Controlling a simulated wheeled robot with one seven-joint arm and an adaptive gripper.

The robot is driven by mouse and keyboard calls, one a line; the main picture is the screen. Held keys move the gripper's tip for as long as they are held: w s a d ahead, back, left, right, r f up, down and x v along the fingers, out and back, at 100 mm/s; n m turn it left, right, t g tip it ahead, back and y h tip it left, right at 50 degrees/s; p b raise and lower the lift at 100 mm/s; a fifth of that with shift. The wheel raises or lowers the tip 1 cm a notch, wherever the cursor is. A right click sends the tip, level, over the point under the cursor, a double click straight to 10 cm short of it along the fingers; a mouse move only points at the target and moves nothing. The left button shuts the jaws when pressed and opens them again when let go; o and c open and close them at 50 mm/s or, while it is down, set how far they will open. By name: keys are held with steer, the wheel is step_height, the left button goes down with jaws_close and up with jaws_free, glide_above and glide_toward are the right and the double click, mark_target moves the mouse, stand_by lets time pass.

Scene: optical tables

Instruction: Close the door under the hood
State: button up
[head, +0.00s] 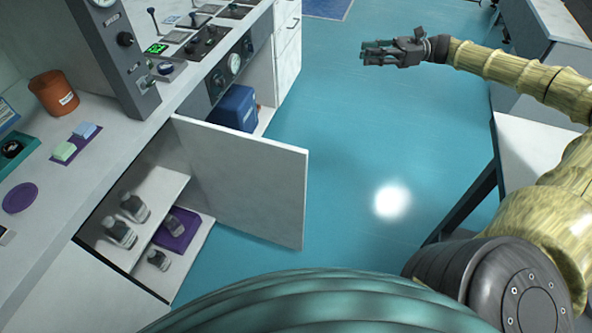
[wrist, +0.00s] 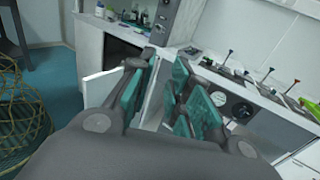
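The white cabinet door (head: 247,182) under the hood stands wide open in the head view, swung out over the blue floor. Behind it the cabinet shows shelves (head: 143,205) with several bottles. In the wrist view part of a white panel, likely this door (wrist: 97,88), shows behind the fingers. My gripper (head: 378,52) is in the upper right of the head view, well beyond and right of the door and apart from it. In the wrist view my gripper's teal finger pads (wrist: 160,98) stand apart with nothing between them, so it is open.
A control panel (head: 205,40) with knobs and gauges runs along the left. A blue box (head: 235,108) sits in the open bay behind the door. A brown pot (head: 53,93) stands on the counter. A table (head: 540,150) is at right. The floor between is clear.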

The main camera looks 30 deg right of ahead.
steer(key=s+a+f+n+g+b, duration=0.1)
steer(key=a+f+n+g+b, duration=0.3)
steer(key=f+b, duration=1)
steer(key=s+a+f+g+y+b, duration=0.15)
steer(key=a+f+b, duration=0.5)
steer(key=f, duration=1.45)
steer(key=s+a+f+n+g+b, duration=0.1)
steer(key=a+f+g+b, duration=0.2)
steer(key=f+b, duration=1.2)
steer(key=shift+s+a+f+b, duration=0.15)
steer(key=shift+a+f, duration=0.2)
steer(key=shift+a, duration=1.45)
steer(key=shift+s+a+f+b, duration=0.2)
steer(key=shift+a+f, duration=0.2)
steer(key=shift+a, duration=1.4)
steer(key=shift+s+a+f+b, duration=0.15)
steer(key=shift+a+f, duration=0.2)
steer(key=shift+a, duration=1.45)
jaws_close()
